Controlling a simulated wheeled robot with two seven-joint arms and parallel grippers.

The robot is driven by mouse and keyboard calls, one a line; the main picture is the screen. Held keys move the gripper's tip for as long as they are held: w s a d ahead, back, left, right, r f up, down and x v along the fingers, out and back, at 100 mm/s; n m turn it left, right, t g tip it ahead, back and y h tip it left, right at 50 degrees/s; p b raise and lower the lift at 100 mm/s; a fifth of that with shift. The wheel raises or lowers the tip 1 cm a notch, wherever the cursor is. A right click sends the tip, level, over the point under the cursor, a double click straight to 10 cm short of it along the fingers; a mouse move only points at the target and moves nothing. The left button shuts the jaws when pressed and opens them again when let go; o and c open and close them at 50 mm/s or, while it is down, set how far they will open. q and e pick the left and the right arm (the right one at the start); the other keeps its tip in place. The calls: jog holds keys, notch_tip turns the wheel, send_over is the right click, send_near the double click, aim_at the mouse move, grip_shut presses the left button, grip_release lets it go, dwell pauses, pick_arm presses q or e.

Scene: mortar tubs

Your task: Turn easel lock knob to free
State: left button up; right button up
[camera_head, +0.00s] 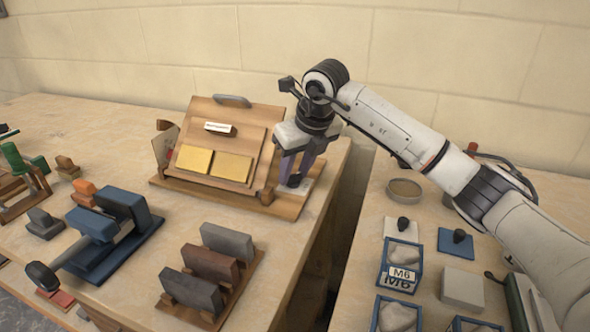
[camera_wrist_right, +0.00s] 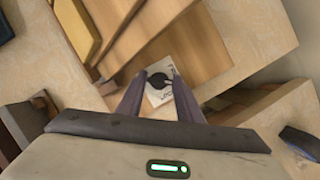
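The wooden easel (camera_head: 257,117) stands on the left bench near the wall, with two yellow blocks on its sloped board. The dark lock knob (camera_head: 294,180) sits on a pale plate at the easel's right side. In the right wrist view the round black knob (camera_wrist_right: 158,81) shows on a white plate with printed marks too small to read. My right gripper (camera_head: 295,178) points down over the knob. Its two fingers (camera_wrist_right: 160,78) are apart, with the knob showing between their tips; I cannot tell whether they touch it. My left gripper is not in view.
A blue tool (camera_head: 115,225) and a wooden rack (camera_head: 255,262) of grey and brown blocks stand in front of the easel. A gap separates this bench from the right one, which holds blue-framed bins (camera_head: 400,278) and a round dish (camera_head: 404,188).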

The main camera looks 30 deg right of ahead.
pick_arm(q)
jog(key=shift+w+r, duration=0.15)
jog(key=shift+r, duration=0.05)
pick_arm(e)
jog(key=shift+d+r+n, duration=0.1)
jog(key=shift+n, duration=0.3)
jog(key=shift+n+y+p, duration=0.5)
jog(key=shift+n+p, duration=0.2)
jog(key=shift+n, duration=0.3)
jog(key=shift+d+n+g+y+p, duration=0.1)
jog(key=shift+n+g+y+p, duration=0.3)
jog(key=shift+n, duration=0.7)
jog(key=shift+w+n+y+p, duration=0.1)
jog(key=shift+n+y+p, duration=0.3)
jog(key=shift+n, duration=0.4)
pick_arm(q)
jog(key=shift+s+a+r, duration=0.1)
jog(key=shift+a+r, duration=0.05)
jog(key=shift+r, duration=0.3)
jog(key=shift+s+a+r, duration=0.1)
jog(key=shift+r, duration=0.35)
pick_arm(e)
jog(key=shift+n, duration=0.3)
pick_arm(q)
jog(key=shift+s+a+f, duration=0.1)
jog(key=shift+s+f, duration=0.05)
